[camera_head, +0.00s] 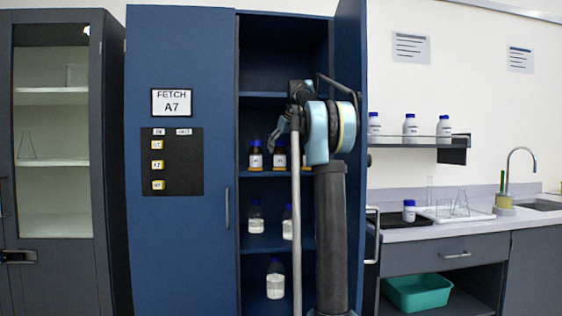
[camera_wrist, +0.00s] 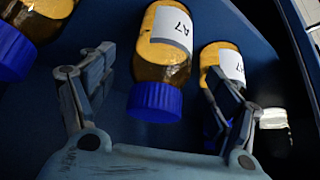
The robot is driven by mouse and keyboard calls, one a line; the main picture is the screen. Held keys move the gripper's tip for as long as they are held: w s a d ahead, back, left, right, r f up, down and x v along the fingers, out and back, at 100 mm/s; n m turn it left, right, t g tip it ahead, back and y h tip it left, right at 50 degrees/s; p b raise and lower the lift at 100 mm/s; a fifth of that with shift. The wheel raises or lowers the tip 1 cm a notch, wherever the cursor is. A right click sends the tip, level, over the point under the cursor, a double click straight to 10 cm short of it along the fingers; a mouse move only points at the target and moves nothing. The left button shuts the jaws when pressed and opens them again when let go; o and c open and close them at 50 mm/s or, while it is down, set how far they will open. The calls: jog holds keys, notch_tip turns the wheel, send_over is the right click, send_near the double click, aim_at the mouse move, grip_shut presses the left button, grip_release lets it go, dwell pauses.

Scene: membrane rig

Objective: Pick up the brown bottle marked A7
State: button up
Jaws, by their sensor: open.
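A brown bottle marked A7 (camera_wrist: 164,50) with a blue cap is in the middle of the wrist view, its cap toward my palm. My gripper (camera_wrist: 159,64) is open. One finger is on each side of this bottle in the picture, with gaps showing; I cannot tell how far they reach around it. In the head view, brown bottles (camera_head: 256,156) stand on the middle shelf of the open blue cabinet, and my arm hides part of that shelf. The small labels there are unreadable.
A second brown bottle (camera_wrist: 222,57) is close behind my right finger, its label partly readable. Another (camera_wrist: 48,10) is at the upper left. Clear bottles (camera_head: 275,279) stand on lower shelves. The cabinet's open door (camera_head: 350,60) bounds the right side.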

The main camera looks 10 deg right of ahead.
aim_at(279, 152)
jog(key=shift+x, duration=1.7)
jog(key=c, duration=1.5)
jog(key=shift+o, duration=0.2)
jog(key=shift+r, duration=0.15)
